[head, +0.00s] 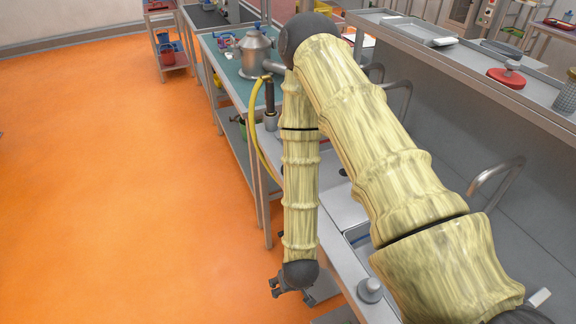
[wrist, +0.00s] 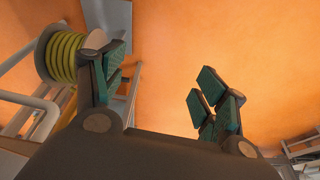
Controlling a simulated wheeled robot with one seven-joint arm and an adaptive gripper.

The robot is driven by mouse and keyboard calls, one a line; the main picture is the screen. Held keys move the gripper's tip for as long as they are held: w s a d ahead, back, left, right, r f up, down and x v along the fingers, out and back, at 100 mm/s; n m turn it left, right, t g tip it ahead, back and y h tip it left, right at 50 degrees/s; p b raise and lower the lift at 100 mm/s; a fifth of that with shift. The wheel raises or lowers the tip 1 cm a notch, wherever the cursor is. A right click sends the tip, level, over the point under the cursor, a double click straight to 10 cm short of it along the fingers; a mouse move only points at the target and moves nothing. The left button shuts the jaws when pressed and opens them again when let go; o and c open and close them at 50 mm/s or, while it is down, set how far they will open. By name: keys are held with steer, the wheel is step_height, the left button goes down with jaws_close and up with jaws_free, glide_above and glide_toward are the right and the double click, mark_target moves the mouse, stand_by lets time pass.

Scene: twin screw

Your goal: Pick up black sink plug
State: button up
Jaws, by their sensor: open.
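I cannot make out a black sink plug in either view. My gripper (head: 279,289) hangs at the end of my arm, low in the head view, beside the front edge of the sink counter (head: 352,270). In the wrist view my gripper (wrist: 165,88) has its green-padded fingers spread wide. Nothing is between them, and orange floor shows behind. A grey knobbed piece (head: 370,289) stands on the counter to the right of my gripper. My arm hides much of the counter and sinks.
A yellow hose (head: 254,130) hangs at the counter's left end. A metal pot (head: 254,52) stands on the green-topped table. A red round object (head: 507,77) lies on the upper shelf. A curved faucet (head: 497,180) rises at right. The orange floor (head: 110,180) at left is clear.

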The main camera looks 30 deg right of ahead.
steer(key=w+d+r+m+t+h+p, duration=0.1)
steer(key=w+d+r+m+t, duration=0.1)
steer(key=w+r, duration=0.8)
steer(key=w+d+r+m+t+h, duration=0.2)
steer(key=w+r+m, duration=0.1)
steer(key=w+r, duration=0.8)
steer(key=w+d+r+m+g, duration=0.3)
steer(key=w+d+r+g, duration=0.1)
steer(key=d+r, duration=0.5)
steer(key=shift+w+d+f+p, duration=0.1)
steer(key=shift+w+f, duration=0.15)
steer(key=shift+f, duration=0.35)
steer(key=shift+w+f+p, duration=0.15)
steer(key=shift+w+f, duration=0.15)
steer(key=shift+f, duration=0.25)
steer(key=shift+w+d+f+p, duration=0.1)
steer(key=shift+w+f, duration=0.15)
steer(key=shift+f, duration=0.35)
steer(key=shift+w+d+f+g+p, duration=0.15)
steer(key=shift+f+p, duration=0.25)
steer(key=shift+f, duration=0.35)
steer(key=shift+w+a+f+g+p, duration=0.15)
steer(key=shift+f+p, duration=0.2)
steer(key=shift+f, duration=0.35)
steer(key=shift+x, duration=1.3)
steer(key=c, duration=1.1)
